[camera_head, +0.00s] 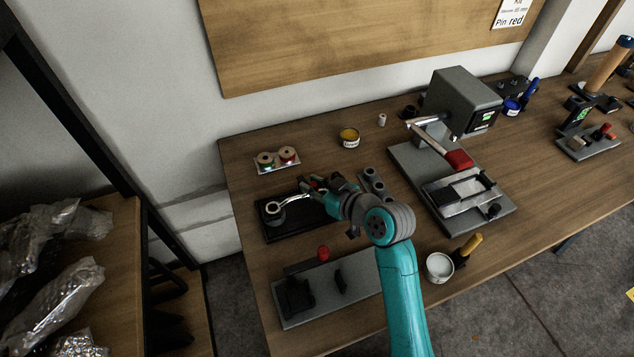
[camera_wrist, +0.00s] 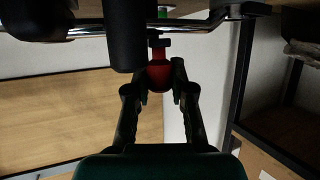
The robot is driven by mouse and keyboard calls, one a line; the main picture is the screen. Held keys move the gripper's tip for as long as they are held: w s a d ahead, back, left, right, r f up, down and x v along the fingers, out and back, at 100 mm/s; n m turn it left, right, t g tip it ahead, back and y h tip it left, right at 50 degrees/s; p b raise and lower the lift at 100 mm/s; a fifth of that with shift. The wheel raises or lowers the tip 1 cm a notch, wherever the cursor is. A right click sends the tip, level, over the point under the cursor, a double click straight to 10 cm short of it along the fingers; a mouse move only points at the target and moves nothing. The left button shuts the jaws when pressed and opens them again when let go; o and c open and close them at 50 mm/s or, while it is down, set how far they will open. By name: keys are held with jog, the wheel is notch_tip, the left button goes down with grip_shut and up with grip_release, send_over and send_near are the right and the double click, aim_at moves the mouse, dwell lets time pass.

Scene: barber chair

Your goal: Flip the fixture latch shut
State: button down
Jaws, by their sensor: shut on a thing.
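The fixture is a black base (camera_head: 285,231) on the left of the bench, with a pale round part (camera_head: 275,209) and a curved chrome bar (camera_head: 297,198) on it. My gripper (camera_head: 310,184) is at the far right side of this fixture, low over it. In the wrist view my gripper (camera_wrist: 161,84) is shut on a red knob (camera_wrist: 159,76), which sits between its fingertips. A chrome bar (camera_wrist: 190,27) crosses just beyond the knob, and a dark cylinder (camera_wrist: 124,35) hides part of it. My wrist hides the fixture's right end in the head view.
A grey plate with a red-knobbed lever (camera_head: 323,253) stands in front. Spools (camera_head: 276,158) lie behind, and a yellow-topped tin (camera_head: 349,137) is farther back. A grey block (camera_head: 372,180) is close right of my gripper. A press (camera_head: 459,100) stands farther right.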

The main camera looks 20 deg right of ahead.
jog(key=shift+s+a+m+t+h, duration=0.1)
jog(key=shift+a+m+t+h, duration=0.2)
jog(key=shift+m+h, duration=0.4)
jog(key=shift+a+m+t+h, duration=0.1)
jog(key=shift+a+m+h, duration=0.3)
jog(key=shift+m+h, duration=0.25)
jog(key=shift+h, duration=0.35)
jog(key=c, duration=1)
grip_release()
jog(key=shift+a, duration=0.1)
jog(key=shift+o, duration=0.2)
jog(key=v, duration=1.2)
